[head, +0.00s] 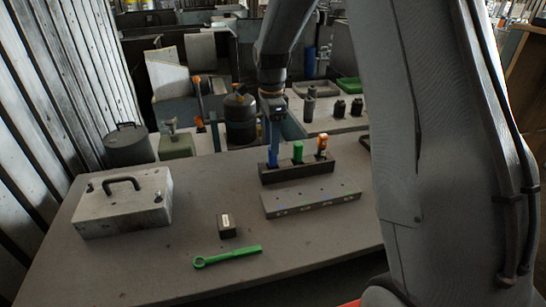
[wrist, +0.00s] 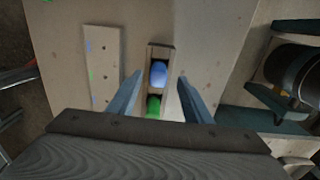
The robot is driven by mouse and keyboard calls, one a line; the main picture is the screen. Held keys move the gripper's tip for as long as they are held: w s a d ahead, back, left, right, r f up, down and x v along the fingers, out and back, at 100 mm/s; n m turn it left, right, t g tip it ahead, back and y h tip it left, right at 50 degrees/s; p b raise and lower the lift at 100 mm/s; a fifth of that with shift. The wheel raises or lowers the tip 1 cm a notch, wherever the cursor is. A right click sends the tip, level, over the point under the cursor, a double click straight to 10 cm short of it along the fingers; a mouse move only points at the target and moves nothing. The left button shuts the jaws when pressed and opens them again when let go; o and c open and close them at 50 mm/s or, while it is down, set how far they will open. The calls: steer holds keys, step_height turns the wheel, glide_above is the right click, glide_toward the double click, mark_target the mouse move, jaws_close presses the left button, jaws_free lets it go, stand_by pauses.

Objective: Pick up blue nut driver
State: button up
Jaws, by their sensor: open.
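The blue nut driver (head: 272,158) stands upright in the left slot of a dark rack (head: 297,173) on the table. A green-handled driver (head: 298,151) and an orange one (head: 322,144) stand in the same rack. My gripper (head: 273,142) points down just above the blue driver. In the wrist view, the blue handle (wrist: 159,72) shows between the two spread fingers of my gripper (wrist: 160,80), apart from both. The green handle (wrist: 153,106) lies closer to the palm. The orange driver is hidden in the wrist view.
A long grey block (head: 311,202) with colored marks lies in front of the rack. A green wrench (head: 228,256), a small dark box (head: 227,226) and a grey case with a handle (head: 122,205) are on the table.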

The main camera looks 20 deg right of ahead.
mark_target(273, 162)
steer(key=f+p, duration=0.1)
steer(key=f, duration=0.1)
steer(key=f+p, duration=0.1)
steer(key=f, duration=0.1)
steer(key=shift+s+d, duration=0.1)
steer(key=shift+s, duration=0.1)
steer(key=shift+f, duration=0.55)
jaws_close()
